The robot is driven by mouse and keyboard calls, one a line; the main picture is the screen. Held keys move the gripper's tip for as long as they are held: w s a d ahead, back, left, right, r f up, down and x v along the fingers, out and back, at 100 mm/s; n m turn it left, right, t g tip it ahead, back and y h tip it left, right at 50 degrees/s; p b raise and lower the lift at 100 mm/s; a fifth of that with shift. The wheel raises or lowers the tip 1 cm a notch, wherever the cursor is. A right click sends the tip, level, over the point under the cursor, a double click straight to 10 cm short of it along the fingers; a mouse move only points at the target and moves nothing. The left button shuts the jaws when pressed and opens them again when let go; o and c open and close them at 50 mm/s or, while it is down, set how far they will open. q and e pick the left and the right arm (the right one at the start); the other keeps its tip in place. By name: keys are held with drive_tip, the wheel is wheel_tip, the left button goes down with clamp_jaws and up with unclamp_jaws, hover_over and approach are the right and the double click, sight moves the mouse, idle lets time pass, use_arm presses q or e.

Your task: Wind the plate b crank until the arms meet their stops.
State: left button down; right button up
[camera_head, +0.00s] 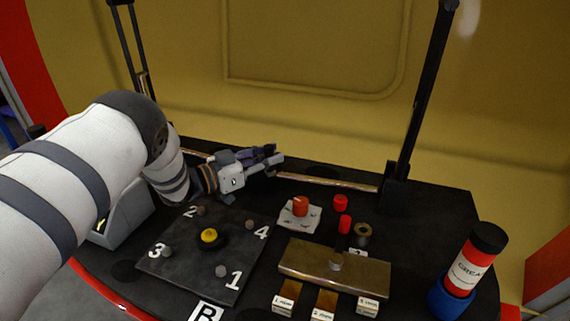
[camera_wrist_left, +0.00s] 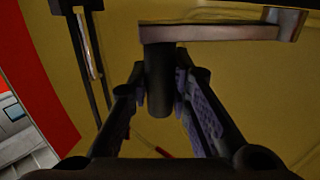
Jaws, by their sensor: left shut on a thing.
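The crank shows in the left wrist view as a pale metal bar (camera_wrist_left: 215,33) with a dark round handle (camera_wrist_left: 159,95) hanging from its left end. My left gripper (camera_wrist_left: 160,82) has its fingers on both sides of this handle and is shut on it. In the head view the left gripper (camera_head: 274,158) is above the back of the dark bench, and I cannot make out the crank there. A dark square plate (camera_head: 180,265), numbered 1 to 4 with a yellow-centred knob (camera_head: 209,236), lies below the gripper, with a B label (camera_head: 206,312) at its front.
Black upright arms stand at the right (camera_head: 425,90) and left (camera_head: 133,45). A brass block (camera_head: 300,259), small red parts (camera_head: 340,203) and a grease tube (camera_head: 476,265) in a blue holder occupy the right side. A yellow wall (camera_head: 300,110) rises behind the bench.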

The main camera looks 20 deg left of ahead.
use_arm(q)
drive_tip(key=shift+s+a+f+m+g+h, duration=0.3)
drive_tip(key=shift+a+f+m+g+h, duration=0.1)
drive_tip(key=shift+m+g+h, duration=0.15)
drive_tip(key=s+a+r+b, duration=0.1)
drive_tip(key=s+a, duration=0.1)
drive_tip(key=a, duration=0.4)
drive_tip(key=shift+s+a+h, duration=0.15)
drive_tip(key=shift+a+h, duration=0.15)
drive_tip(key=shift+h, duration=0.15)
use_arm(e)
drive_tip(key=shift+s+f+g, duration=0.3)
drive_tip(key=shift+s+f, duration=0.7)
drive_tip(key=shift+s, duration=0.25)
use_arm(q)
drive_tip(key=shift+a+m+g+b, duration=0.1)
drive_tip(key=shift+m+g+b, duration=0.15)
drive_tip(key=shift+b, duration=0.05)
drive_tip(key=shift+r, duration=0.15)
drive_tip(key=c, duration=1.6)
unclamp_jaws()
drive_tip(key=shift+c, duration=0.2)
drive_tip(key=shift+o, duration=1)
drive_tip(key=shift+w, duration=0.2)
drive_tip(key=shift+s+f, duration=0.1)
drive_tip(key=shift+f, duration=0.1)
